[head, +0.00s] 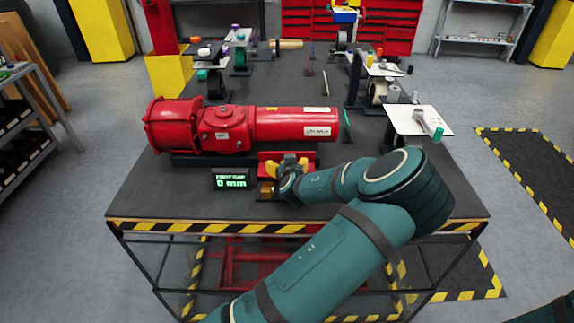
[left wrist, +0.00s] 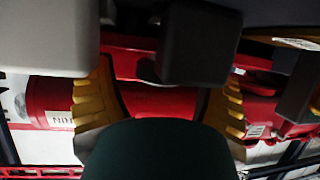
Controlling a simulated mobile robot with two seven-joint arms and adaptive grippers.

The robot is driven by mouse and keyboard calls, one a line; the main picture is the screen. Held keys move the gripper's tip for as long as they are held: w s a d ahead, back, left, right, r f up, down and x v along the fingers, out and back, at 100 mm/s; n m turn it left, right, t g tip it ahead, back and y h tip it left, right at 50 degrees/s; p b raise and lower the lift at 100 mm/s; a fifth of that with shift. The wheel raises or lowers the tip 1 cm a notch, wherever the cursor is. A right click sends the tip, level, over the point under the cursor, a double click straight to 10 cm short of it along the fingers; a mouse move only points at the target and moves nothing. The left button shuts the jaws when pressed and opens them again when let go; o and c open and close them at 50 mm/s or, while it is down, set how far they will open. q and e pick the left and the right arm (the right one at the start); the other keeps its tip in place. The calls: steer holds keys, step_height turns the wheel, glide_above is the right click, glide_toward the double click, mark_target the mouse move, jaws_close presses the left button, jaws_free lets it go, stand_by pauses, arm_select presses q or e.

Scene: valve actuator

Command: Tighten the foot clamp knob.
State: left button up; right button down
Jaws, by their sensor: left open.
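The red valve actuator (head: 240,125) lies across the bench, with a red bracket (head: 268,158) at its front. My left gripper (head: 287,165) is at this bracket, its yellow-padded fingers spread. In the left wrist view the fingers (left wrist: 158,108) stand wide apart before the red body (left wrist: 160,100). A dark green rounded shape (left wrist: 155,150) fills the lower middle there; I cannot tell whether it is a knob or my own part. A small brassy block (head: 266,189) sits just left of my gripper. I cannot make out the clamp knob. My right gripper is out of view.
A small display (head: 231,180) reads 0 mm beside the brassy block. The bench's striped front edge (head: 200,227) is close in front. A white board (head: 418,120) with a green-ended tool stands at right. Stands with small parts are at the back.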

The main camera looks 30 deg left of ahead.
arm_select(q)
steer(key=c, duration=1.2)
steer(key=shift+s+a+m+t+h, duration=0.1)
steer(key=shift+a+m+t+h, duration=0.05)
steer(key=shift+m+t+h, duration=0.4)
steer(key=shift+s+a+m+t+h, duration=0.1)
steer(key=shift+m+t+h, duration=0.25)
steer(key=shift+m+h, duration=0.35)
steer(key=shift+w+m+t+h, duration=0.1)
steer(key=shift+m+t+h, duration=0.4)
steer(key=shift+m+h, duration=0.65)
steer(key=shift+d+r, duration=0.1)
steer(key=o, duration=1.2)
steer(key=v, duration=1.2)
